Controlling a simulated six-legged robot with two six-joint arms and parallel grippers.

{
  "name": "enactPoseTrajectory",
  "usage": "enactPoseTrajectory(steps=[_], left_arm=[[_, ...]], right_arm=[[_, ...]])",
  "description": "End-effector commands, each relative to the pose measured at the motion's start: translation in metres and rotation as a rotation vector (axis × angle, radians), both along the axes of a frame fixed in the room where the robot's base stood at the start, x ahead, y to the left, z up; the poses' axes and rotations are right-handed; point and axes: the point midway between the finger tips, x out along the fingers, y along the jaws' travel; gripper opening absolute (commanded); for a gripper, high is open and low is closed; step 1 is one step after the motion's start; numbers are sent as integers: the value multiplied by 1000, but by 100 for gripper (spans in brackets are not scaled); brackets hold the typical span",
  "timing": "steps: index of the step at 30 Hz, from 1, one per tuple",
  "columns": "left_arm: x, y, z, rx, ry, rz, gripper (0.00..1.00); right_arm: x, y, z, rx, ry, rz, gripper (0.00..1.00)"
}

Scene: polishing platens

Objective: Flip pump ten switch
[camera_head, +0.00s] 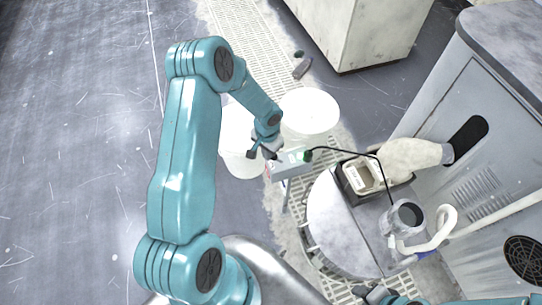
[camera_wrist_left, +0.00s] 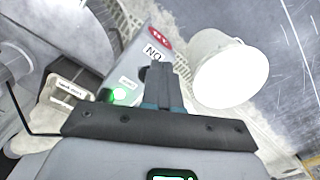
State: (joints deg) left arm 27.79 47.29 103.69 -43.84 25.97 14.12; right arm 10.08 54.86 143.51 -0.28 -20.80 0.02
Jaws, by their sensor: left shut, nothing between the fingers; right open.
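A small grey switch box (camera_head: 290,163) stands on a thin post between white buckets and the round platen. In the left wrist view the box (camera_wrist_left: 133,62) shows a red label, a white label reading "NO" with the rest hidden, and a lit green part (camera_wrist_left: 122,95). My left gripper (camera_head: 262,152) is at the left end of the box. Its fingers (camera_wrist_left: 160,75) are shut, empty, and cover part of the box face; I cannot tell whether they touch it. My right gripper (camera_head: 376,294) is open at the bottom edge, partly cut off, away from the box.
White buckets (camera_head: 309,111) stand beside and behind the box. The round platen (camera_head: 336,226) lies to its right, with a labelled dark container (camera_head: 362,177) on its edge. A black cable runs from the box over it. A grey cabinet (camera_head: 470,110) fills the right. Open floor lies left.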

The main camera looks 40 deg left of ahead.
Motion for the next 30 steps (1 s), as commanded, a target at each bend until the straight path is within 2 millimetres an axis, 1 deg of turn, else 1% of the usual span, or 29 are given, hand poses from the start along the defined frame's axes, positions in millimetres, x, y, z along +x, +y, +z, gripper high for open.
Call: enactPoseTrajectory(steps=[9, 14, 30], left_arm=[[0, 0, -4, 0, 0, 0, 0], [0, 0, 1, 0, 1, 0, 0], [0, 0, 48, 1, -1, -1, 0]], right_arm=[[0, 0, -4, 0, 0, 0, 43], [0, 0, -1, 0, 0, 0, 43], [0, 0, 27, 0, 0, 0, 43]])
